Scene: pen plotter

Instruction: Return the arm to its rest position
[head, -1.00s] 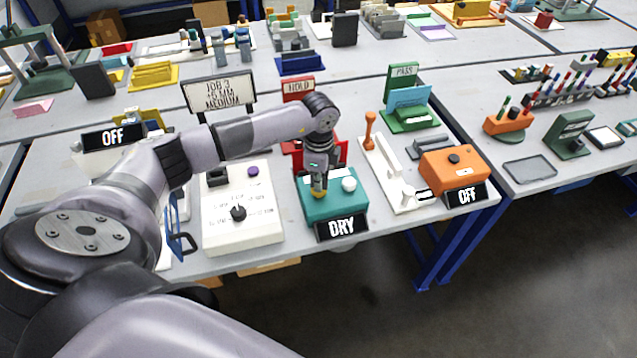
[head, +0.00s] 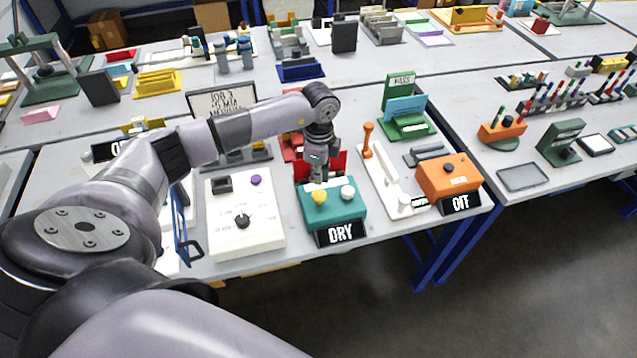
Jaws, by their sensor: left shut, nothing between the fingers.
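My left arm reaches in from the left. Its gripper (head: 318,175) is shut and empty, just above and behind the teal box (head: 335,216) with the "DRY" sign (head: 340,234). The box has a yellow button (head: 319,197) and a white button (head: 347,192). The yellow button is in plain view, and the fingertips look apart from it. A red holder (head: 338,160) behind the box is partly hidden by the gripper. My right gripper is not in view.
A white panel with a black knob (head: 242,221) lies left of the teal box. A white base with an orange lever (head: 368,141) and an orange box (head: 449,177) stand to its right. My arm partly covers the "JOB 3" sign (head: 222,102) and the left "OFF" sign.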

